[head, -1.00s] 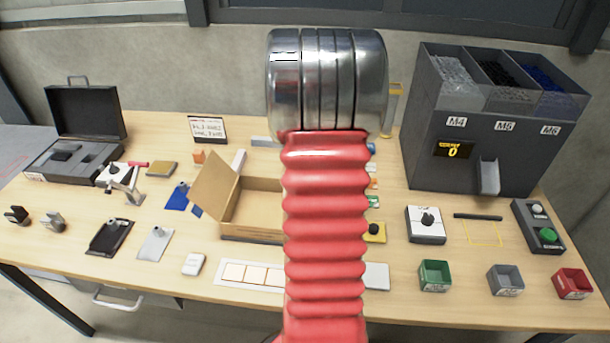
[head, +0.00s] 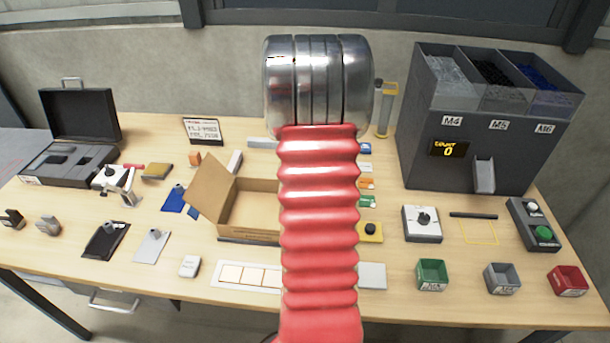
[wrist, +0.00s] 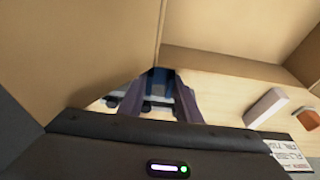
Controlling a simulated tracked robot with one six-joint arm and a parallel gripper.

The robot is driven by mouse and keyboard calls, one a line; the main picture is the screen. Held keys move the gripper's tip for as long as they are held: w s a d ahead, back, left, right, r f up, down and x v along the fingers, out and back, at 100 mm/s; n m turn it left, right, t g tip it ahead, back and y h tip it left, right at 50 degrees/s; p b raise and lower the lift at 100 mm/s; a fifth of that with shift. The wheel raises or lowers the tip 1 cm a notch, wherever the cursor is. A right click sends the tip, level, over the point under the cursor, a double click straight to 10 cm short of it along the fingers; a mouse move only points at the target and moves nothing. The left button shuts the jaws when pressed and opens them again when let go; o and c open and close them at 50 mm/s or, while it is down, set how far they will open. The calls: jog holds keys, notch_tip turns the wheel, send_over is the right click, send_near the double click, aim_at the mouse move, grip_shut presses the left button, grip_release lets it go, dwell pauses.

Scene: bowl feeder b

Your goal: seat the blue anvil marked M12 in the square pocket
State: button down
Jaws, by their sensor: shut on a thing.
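My gripper (wrist: 158,88) shows at the middle of the wrist view, with its two dark fingers shut on a blue piece (wrist: 160,79). Most of this piece is hidden between the fingers, and no M12 mark is readable. In the head view my arm hides the gripper. Blue flat pieces (head: 174,201) lie left of the cardboard box in the head view. I cannot make out a square pocket for certain. An open black case (head: 38,176) with dark recesses stands at the far left, beside a small silver and white press (head: 118,180).
The open cardboard box (head: 250,240) stands mid-table; cardboard fills the top of the wrist view (wrist: 85,55). A white block (wrist: 264,106) and a printed card (wrist: 305,148) are at its right. A dark feeder (head: 470,165) stands right, with small bins (head: 432,287) at the front.

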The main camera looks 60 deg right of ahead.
jog(key=c, duration=1.3)
grip_release()
jog(key=v, duration=1.2)
